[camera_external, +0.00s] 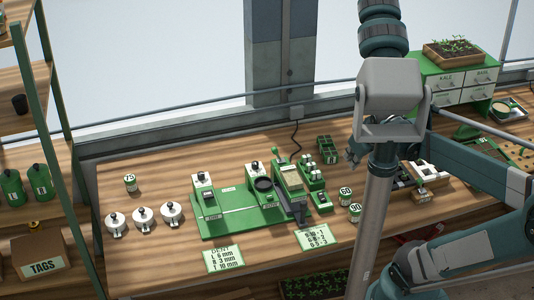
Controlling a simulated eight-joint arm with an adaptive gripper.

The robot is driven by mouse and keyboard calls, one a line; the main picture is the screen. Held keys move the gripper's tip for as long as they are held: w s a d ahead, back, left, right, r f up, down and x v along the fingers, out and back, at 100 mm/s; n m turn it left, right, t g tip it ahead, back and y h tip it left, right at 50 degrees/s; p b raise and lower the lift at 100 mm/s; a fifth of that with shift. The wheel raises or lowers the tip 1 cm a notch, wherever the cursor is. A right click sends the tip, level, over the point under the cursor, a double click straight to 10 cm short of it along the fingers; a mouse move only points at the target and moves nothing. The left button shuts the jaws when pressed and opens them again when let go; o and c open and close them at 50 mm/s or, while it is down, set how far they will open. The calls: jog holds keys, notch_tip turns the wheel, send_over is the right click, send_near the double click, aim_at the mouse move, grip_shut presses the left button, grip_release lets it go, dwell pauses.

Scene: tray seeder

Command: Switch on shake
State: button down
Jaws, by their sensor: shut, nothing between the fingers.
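The green seeder machine (238,222) stands on the wooden bench at the middle left. It carries two white-topped units, a dark round cup (263,185) and a slatted hopper part (289,178). A small green block with several pale knobs or switches (311,174) stands at its right end. A smaller green box with a dark top (321,201) sits in front of that block. The lettering is too small to read, so I cannot tell which control is shake. My gripper (355,154) is shut and empty, right of these controls and apart from them, partly hidden by my arm.
Three white lidded pots (143,217) stand left of the machine. Two printed cards, one headed DENT (223,259), lie in front. A green divided box (327,149) and black cable (295,135) are behind.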

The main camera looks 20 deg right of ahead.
jog(key=w+a+f+n+g+p, duration=0.1)
jog(key=w+n, duration=0.2)
jog(key=n, duration=0.1)
jog(key=n+g+p, duration=0.3)
jog(key=n+g, duration=0.1)
jog(key=n, duration=0.7)
send_over(321, 195)
jog(key=s, duration=0.3)
notch_tip(321, 195, down, 8)
jog(key=shift+w+r, duration=0.25)
jog(key=shift+f, duration=0.1)
jog(key=shift+w+f+b, duration=0.3)
jog(key=shift+f+b, duration=0.05)
jog(key=shift+f, duration=1.95)
jog(key=shift+w+f+b, duration=0.35)
jog(key=shift+f, duration=1.9)
jog(key=shift+w+f+b, duration=0.3)
jog(key=shift+f+b, duration=0.05)
jog(key=shift+f, duration=1.95)
jog(key=shift+w+f, duration=0.1)
